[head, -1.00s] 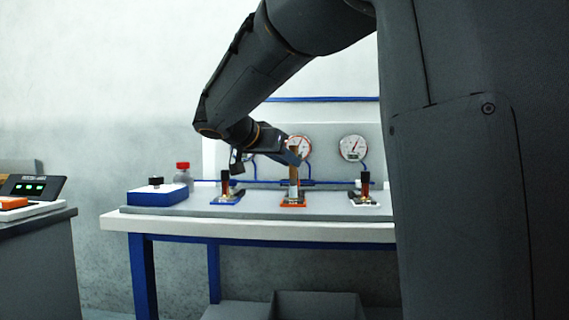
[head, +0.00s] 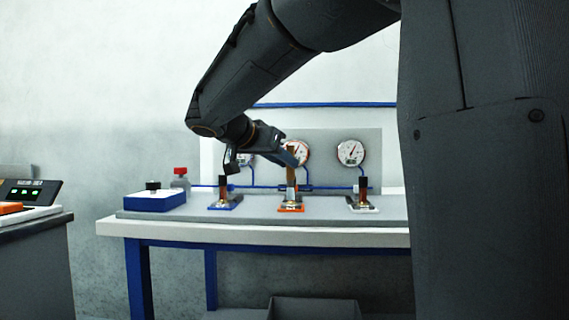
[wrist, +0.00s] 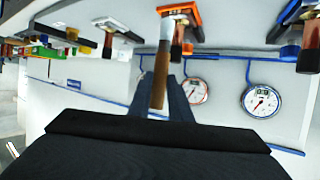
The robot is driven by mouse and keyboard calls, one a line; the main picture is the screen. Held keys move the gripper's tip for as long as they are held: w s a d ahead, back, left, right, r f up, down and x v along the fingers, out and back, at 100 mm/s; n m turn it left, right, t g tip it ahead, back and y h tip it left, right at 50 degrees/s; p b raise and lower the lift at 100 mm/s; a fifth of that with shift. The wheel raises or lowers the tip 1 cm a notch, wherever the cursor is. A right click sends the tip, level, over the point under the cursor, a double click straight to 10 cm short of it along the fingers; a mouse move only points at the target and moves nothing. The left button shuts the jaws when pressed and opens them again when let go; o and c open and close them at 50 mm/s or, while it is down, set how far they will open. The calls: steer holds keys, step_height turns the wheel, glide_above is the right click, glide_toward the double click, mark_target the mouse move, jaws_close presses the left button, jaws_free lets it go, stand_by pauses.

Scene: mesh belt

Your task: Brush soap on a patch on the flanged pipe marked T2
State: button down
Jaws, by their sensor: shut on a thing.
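My gripper (head: 293,155) is shut on a wooden-handled brush (head: 291,165), held upright, lower end down. In the wrist view the brush (wrist: 160,80) sits between the fingers. It stands over the orange plate (head: 291,208), which carries a dark-and-copper pipe (wrist: 177,45) seen behind the brush in the wrist view. I cannot tell whether the brush touches the pipe; its bristles are not clear. Two similar pipes flank it, on a blue plate (head: 223,206) at left and a white plate (head: 362,208) at right. The T2 marking and patch are not readable.
A blue box with a black knob (head: 154,202) and a red-capped bottle (head: 180,182) stand at the bench's left. Round gauges (head: 352,151) and blue tubing are on the back panel. A grey bin (head: 314,307) is below; a side cabinet (head: 36,255) is at far left.

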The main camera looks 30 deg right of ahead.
step_height(320, 180, up, 6)
steer(key=s+a+p, duration=0.1)
steer(key=s, duration=0.1)
steer(key=shift+s+a, duration=0.2)
steer(key=shift+a, duration=0.15)
steer(key=shift+f, duration=0.15)
stand_by(0.3)
step_height(320, 180, down, 6)
steer(key=w+d+b, duration=0.1)
steer(key=w, duration=0.1)
steer(key=shift+w+d, duration=0.35)
steer(key=shift+d, duration=0.05)
